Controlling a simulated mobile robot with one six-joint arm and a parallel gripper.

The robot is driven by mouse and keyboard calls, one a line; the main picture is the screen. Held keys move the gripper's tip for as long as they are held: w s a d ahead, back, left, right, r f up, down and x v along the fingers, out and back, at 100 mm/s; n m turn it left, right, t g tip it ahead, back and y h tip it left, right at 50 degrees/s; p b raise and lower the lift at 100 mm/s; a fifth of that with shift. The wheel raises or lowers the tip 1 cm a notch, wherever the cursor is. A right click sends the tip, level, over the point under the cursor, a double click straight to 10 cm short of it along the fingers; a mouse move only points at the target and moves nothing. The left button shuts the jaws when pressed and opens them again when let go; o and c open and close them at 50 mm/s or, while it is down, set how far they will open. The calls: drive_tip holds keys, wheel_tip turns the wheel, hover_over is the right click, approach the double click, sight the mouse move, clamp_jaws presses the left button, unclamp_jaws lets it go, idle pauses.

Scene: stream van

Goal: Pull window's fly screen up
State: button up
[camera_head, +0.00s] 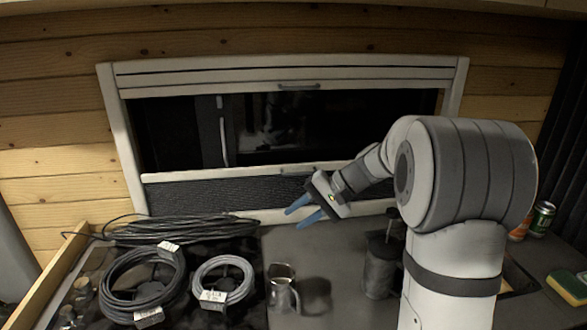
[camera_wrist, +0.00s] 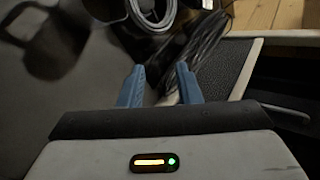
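The window's fly screen (camera_head: 220,194) is a dark, fine-textured panel lowered across the bottom of the window, with a pale rail (camera_head: 215,174) along its top edge. The window frame (camera_head: 122,140) is pale. A handle (camera_head: 299,86) sits on the upper slatted blind bar. My gripper (camera_head: 293,219) has two blue fingers spread apart with nothing between them. It is in front of the screen's lower part and points left, apart from the rail. In the wrist view, my gripper (camera_wrist: 160,66) is also open, and the dark screen (camera_wrist: 222,68) with its pale rail (camera_wrist: 252,68) lies to its right.
The counter holds coiled cables (camera_head: 140,285), a smaller coil (camera_head: 223,281), a loose dark cable bundle (camera_head: 180,230), a metal jug (camera_head: 282,288) and a dark grinder-like pot (camera_head: 380,268). A green can (camera_head: 542,218) and a sponge (camera_head: 570,286) are at the right.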

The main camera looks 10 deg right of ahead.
drive_tip(key=w+d+m+t+y, duration=0.1)
drive_tip(key=w+d+t+y, duration=0.2)
drive_tip(key=w, duration=0.5)
drive_tip(key=m+t+y+p, duration=0.1)
drive_tip(key=t+y+p, duration=0.1)
drive_tip(key=y, duration=0.1)
approach(305, 174)
drive_tip(key=x, duration=0.4)
drive_tip(key=p+x, duration=0.2)
drive_tip(key=x, duration=0.5)
drive_tip(key=shift+w+a, duration=0.1)
drive_tip(key=shift+a, duration=0.15)
drive_tip(key=shift+c, duration=0.2)
clamp_jaws()
